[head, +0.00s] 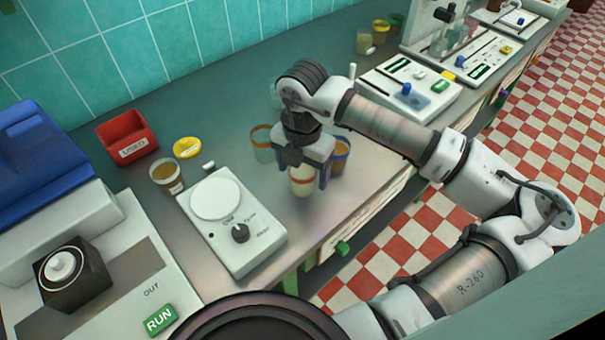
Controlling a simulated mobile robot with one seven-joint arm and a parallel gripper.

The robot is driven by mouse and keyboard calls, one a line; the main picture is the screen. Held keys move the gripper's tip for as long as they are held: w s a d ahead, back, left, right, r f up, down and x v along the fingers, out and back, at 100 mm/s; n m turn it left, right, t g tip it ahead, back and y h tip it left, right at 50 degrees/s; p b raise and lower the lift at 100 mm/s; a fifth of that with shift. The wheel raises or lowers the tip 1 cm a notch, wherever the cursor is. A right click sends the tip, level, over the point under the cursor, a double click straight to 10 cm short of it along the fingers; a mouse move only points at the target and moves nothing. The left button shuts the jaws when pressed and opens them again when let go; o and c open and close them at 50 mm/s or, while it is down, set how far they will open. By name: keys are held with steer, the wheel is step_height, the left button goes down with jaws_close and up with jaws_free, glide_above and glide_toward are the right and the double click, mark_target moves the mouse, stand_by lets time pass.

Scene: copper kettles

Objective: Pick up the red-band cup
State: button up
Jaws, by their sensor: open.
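The red-band cup (302,181) is a pale cup with a reddish band near its top. It stands on the grey counter, right of the white scale. My gripper (305,177) is directly above it, pointing down, with its open jaws around the upper part of the cup. The gripper body hides part of the cup's rim. I cannot tell whether the fingers touch the cup.
An orange-rimmed cup (263,143) stands close behind-left, and a brown cup with a blue band (340,155) close right. The white scale (232,220), amber cup (167,176), yellow dish (187,148) and red bin (127,138) are left. The counter's front edge is near.

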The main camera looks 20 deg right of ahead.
steer(key=shift+f, duration=1)
steer(key=c, duration=1.1)
steer(key=shift+r, duration=0.15)
